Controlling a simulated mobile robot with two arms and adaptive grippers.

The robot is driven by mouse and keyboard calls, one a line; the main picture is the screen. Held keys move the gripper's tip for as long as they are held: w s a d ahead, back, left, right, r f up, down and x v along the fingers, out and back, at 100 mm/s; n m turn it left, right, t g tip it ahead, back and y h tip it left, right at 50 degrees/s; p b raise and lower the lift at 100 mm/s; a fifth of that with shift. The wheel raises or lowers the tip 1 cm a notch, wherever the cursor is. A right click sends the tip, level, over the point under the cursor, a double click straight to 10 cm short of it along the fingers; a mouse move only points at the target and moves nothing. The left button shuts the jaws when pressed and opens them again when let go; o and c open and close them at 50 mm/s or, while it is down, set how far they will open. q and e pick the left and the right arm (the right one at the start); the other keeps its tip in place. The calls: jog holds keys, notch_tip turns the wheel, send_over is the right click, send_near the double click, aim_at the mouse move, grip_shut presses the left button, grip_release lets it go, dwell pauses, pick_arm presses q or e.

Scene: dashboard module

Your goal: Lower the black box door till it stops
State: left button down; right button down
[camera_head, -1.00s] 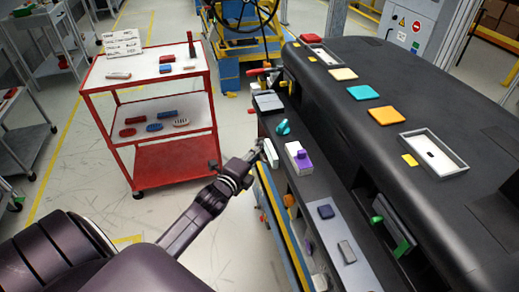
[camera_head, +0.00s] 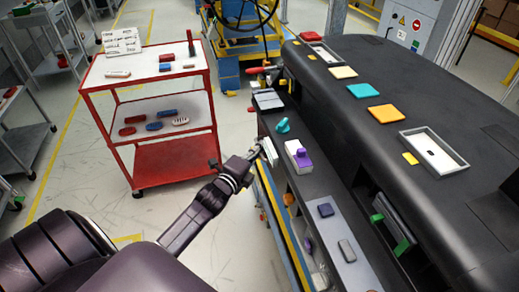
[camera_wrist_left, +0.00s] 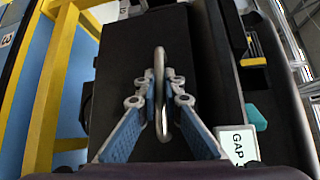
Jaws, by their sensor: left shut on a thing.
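The black box door (camera_wrist_left: 122,70) is a flat black panel in the left wrist view. A silver bar handle (camera_wrist_left: 160,62) stands out from it. My left gripper (camera_wrist_left: 162,92) is shut on this handle, with one finger on each side. The plate reads "GAP" in the left wrist view (camera_wrist_left: 238,144). The door is hard to make out in the head view, and I cannot tell its angle. My right gripper is not in view.
The black dashboard (camera_head: 350,95) fills the right side. A teal knob (camera_head: 283,126) and a white block with a purple knob (camera_head: 299,156) sit close to my left gripper. A yellow frame (camera_wrist_left: 55,85) runs beside the door. A red cart (camera_head: 150,115) stands to the left.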

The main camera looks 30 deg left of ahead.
pick_arm(q)
jog(key=shift+s+a+f+b, duration=0.2)
jog(key=shift+f+b, duration=0.1)
jog(key=shift+f, duration=0.1)
jog(key=s+a+f+n+t+b, duration=0.2)
jog(key=s+a+f+b, duration=0.1)
jog(key=b, duration=0.4)
jog(key=shift+s+a+f+n+t+b, duration=0.35)
jog(key=shift+s+f+n+t+b, duration=0.05)
jog(key=shift+s+f, duration=0.35)
jog(key=c, duration=2.3)
grip_release()
jog(key=shift+w, duration=0.1)
jog(key=shift+c, duration=0.2)
jog(key=s+d+f, duration=0.1)
jog(key=s, duration=1.1)
jog(key=shift+f, duration=0.2)
